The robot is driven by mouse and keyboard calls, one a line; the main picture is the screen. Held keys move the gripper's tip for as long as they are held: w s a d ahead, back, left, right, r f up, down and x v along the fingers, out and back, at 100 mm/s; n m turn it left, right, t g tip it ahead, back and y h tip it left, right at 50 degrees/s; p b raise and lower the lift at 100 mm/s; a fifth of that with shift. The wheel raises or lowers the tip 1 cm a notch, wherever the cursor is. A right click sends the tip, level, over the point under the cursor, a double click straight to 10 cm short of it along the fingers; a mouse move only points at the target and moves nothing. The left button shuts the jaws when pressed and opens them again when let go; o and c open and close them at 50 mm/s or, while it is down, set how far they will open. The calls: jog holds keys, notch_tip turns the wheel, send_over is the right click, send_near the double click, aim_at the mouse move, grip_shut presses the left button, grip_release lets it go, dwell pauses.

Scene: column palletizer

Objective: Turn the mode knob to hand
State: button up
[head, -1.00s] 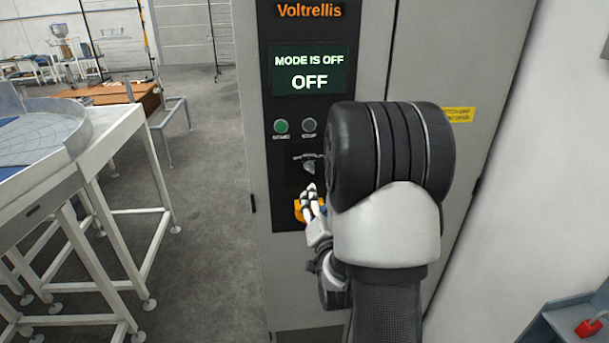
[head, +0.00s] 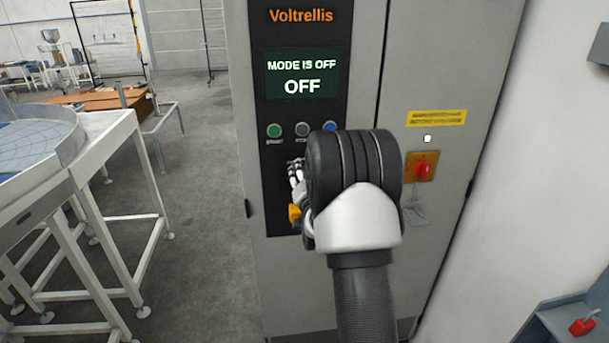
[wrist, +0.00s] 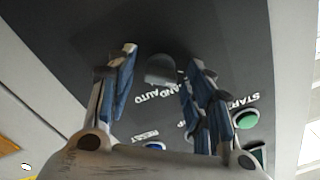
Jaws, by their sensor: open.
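The mode knob (wrist: 161,70) is a grey knob on the dark panel in the wrist view. It lies between and just beyond the fingertips of my gripper (wrist: 162,62), which is open around it; I cannot tell whether either finger touches it. White lettering beside the knob is partly hidden, with "AUTO" readable and part of "HAND" showing. In the head view my gripper (head: 296,172) is at the panel and hides the knob. The screen (head: 302,75) reads "MODE IS OFF" and "OFF".
A green start button (head: 274,131), a grey button (head: 302,130) and a blue button (head: 329,127) sit above my gripper. A yellow part (head: 294,214) is just below it. A red switch (head: 422,169) is on the right door. A white-framed table (head: 110,135) stands left.

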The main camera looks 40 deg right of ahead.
jog(key=shift+c, duration=0.6)
jog(key=c, duration=0.9)
